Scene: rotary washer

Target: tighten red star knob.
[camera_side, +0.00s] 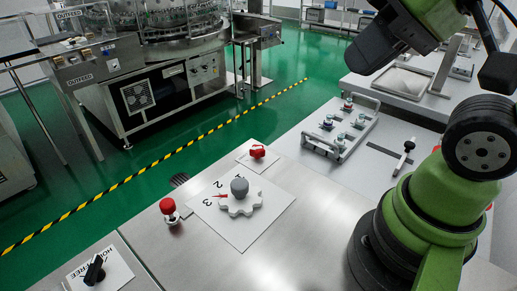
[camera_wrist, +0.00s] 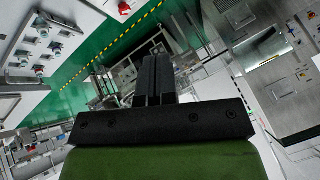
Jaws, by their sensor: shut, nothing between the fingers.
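The red star knob (camera_side: 257,151) sits on a small white plate on the steel bench, behind the grey star-shaped dial (camera_side: 240,203) in the side view. A red knob at the top edge of the wrist view may be the same one, but I cannot tell. My gripper (camera_wrist: 155,62) shows in the wrist view with its black fingers together and nothing between them. In the side view my arm's end is high at the upper right, well apart from the red star knob; its fingertips cannot be made out there.
A red mushroom button (camera_side: 168,205) stands left of the dial, and a black selector (camera_side: 95,270) is at the front left. A fixture with several small knobs (camera_side: 340,127) lies right of the red star knob. Bare steel (camera_side: 310,245) is at the front right.

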